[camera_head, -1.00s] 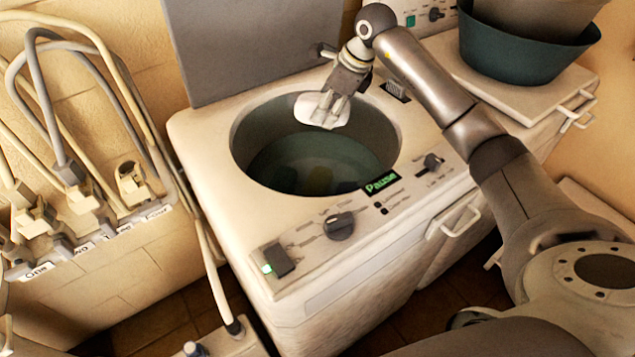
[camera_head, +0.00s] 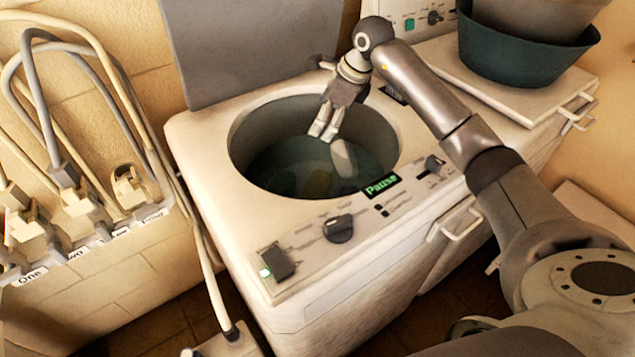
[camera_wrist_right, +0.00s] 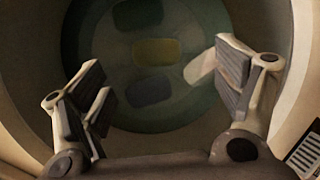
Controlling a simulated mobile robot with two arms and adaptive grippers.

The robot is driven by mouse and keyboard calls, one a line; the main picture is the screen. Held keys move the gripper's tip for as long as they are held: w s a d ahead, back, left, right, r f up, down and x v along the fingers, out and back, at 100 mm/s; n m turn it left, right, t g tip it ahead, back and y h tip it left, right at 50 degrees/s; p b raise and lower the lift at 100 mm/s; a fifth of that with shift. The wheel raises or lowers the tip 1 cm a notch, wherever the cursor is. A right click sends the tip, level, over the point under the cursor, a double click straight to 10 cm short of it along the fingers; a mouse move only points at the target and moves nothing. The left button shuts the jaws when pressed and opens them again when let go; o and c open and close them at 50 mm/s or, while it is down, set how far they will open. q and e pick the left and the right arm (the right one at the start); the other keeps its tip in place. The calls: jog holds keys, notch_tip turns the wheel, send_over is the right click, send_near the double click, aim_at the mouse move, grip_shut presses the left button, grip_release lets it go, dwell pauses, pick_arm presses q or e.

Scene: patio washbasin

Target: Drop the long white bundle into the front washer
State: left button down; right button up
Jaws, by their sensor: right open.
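The long white bundle (camera_head: 343,158) is inside the drum of the front washer (camera_head: 190,150), just below my right gripper (camera_head: 323,132) in the head view. It looks tilted and apart from the fingers. In the right wrist view the bundle (camera_wrist_right: 201,67) shows pale, partly hidden behind the right finger. My right gripper (camera_wrist_right: 160,95) is open and empty, its fingers wide apart over the drum opening. Whether the bundle rests on the drum floor or is still falling, I cannot tell. My left gripper is not in view.
Inside the drum lie dark and yellowish bundles (camera_wrist_right: 155,52). The raised lid (camera_head: 250,45) stands behind the opening. A second machine with a dark green tub (camera_head: 520,50) is at the back right. Hoses and plugs (camera_head: 75,200) line the left wall.

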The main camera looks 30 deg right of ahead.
jog(key=v, duration=1.2)
